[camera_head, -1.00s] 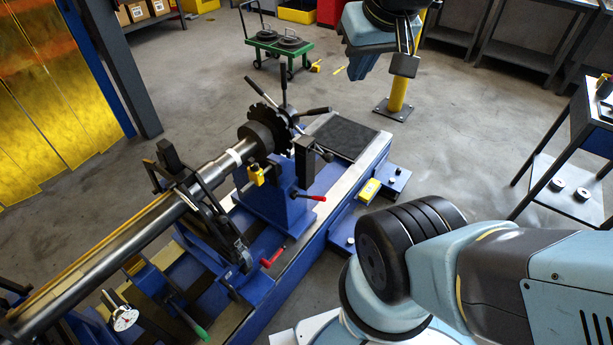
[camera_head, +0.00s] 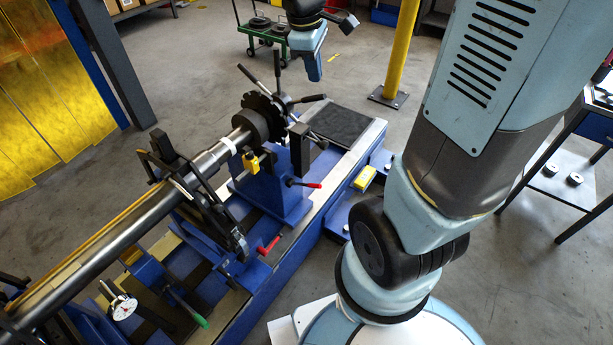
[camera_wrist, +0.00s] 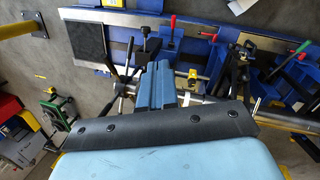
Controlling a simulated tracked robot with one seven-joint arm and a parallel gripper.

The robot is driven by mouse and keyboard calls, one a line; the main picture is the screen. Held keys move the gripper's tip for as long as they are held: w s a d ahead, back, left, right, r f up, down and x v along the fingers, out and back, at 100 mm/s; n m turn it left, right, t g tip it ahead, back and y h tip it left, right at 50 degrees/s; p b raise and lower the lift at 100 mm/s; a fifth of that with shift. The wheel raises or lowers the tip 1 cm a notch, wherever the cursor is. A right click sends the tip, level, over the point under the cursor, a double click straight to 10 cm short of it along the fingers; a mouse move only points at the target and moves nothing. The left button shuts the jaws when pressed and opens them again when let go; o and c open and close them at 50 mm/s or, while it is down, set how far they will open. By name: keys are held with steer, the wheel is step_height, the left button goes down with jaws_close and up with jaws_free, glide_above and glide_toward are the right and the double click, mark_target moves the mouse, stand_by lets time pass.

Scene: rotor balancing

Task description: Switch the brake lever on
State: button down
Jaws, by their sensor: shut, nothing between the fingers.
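The blue balancing machine (camera_head: 300,225) carries two red-handled levers; I cannot tell which is the brake lever. One red lever (camera_head: 306,185) sticks out sideways from the blue pedestal near the hub. The other red lever (camera_head: 269,245) is lower, by the machine's front edge. In the wrist view, the pedestal lever (camera_wrist: 173,22) and the lower one (camera_wrist: 207,36) appear beyond the fingers. My gripper (camera_head: 314,72) hangs behind the hub, above the floor, apart from both levers. Its light-blue fingers (camera_wrist: 155,85) are shut and empty.
A toothed hub (camera_head: 265,118) with several black rods stands near my gripper. A long shaft (camera_head: 130,225) runs left from it. A green-handled lever (camera_head: 195,318) and a dial gauge (camera_head: 123,308) are at lower left. A yellow post (camera_head: 402,50) stands to the right, behind the machine.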

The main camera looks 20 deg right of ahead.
steer(key=w+a+f+n+g+h, duration=0.1)
steer(key=w+f+n, duration=0.3)
steer(key=f, duration=0.4)
steer(key=w+a+f+n+g, duration=0.2)
steer(key=w+f+n, duration=0.15)
steer(key=f, duration=0.45)
steer(key=n+g+h, duration=0.1)
steer(key=n+h, duration=0.1)
steer(key=n, duration=0.6)
glide_above(309, 186)
steer(key=w+a, duration=0.4)
steer(key=a, duration=0.2)
step_height(309, 186, down, 15)
steer(key=shift+s+r, duration=0.2)
steer(key=x, duration=1.4)
steer(key=shift+s+a, duration=0.15)
steer(key=shift+s, duration=0.05)
